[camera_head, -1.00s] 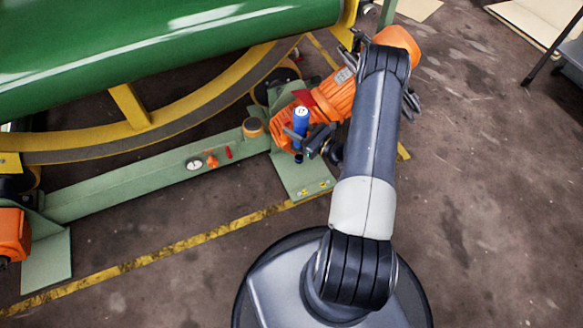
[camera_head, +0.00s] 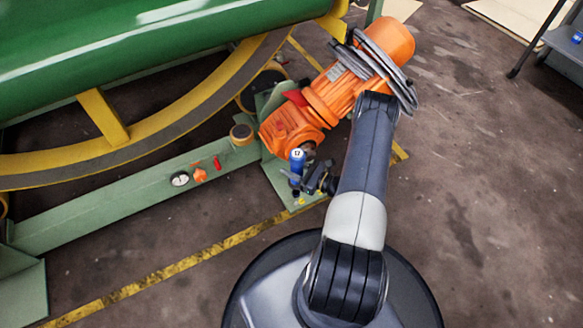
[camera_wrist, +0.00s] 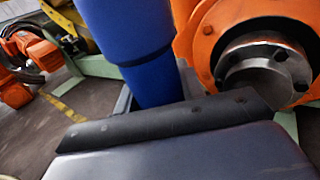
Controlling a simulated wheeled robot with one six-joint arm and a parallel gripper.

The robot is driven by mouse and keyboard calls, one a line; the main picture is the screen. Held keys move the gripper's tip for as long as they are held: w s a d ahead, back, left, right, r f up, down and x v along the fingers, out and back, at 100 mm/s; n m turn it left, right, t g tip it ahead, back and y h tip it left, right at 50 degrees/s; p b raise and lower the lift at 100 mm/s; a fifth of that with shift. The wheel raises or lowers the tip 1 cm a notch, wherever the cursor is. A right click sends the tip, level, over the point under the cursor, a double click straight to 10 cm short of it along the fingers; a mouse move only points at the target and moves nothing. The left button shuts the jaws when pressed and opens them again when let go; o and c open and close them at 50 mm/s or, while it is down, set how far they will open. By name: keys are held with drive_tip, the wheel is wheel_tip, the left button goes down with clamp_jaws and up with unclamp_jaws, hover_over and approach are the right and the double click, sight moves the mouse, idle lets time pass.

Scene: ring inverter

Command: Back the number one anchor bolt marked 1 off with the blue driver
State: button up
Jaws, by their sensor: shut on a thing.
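The blue driver (camera_head: 297,165), with a white cap reading 17, stands about upright in my gripper (camera_head: 305,181). Its dark lower end is over the green foot plate (camera_head: 278,186), close to small yellow marks (camera_head: 301,200) near the plate's front edge. I cannot read a 1 on any mark, and the anchor bolt is hidden or too small to make out. I cannot tell whether the driver touches a bolt. In the wrist view, the driver's blue body (camera_wrist: 140,50) rises behind the dark jaw edge (camera_wrist: 170,122), and its lower end is hidden.
An orange motor and gearbox (camera_head: 290,130) sits just behind the driver, with a round metal shaft end (camera_wrist: 265,65) close to its right in the wrist view. A green beam (camera_head: 110,200) with a gauge (camera_head: 180,179) runs left. A green drum (camera_head: 150,40) is above. Open floor lies in front.

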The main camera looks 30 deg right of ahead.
drive_tip(key=shift+d+f+b, duration=0.1)
drive_tip(key=shift+b, duration=0.3)
wheel_tip(320, 180, down, 2)
drive_tip(key=shift+f+b, duration=0.15)
drive_tip(key=shift+b, duration=0.95)
drive_tip(key=shift+f+b, duration=0.35)
drive_tip(key=shift+f, duration=2.5)
drive_tip(key=shift+r, duration=0.2)
drive_tip(key=shift+r+p, duration=1.5)
drive_tip(key=shift+r, duration=1)
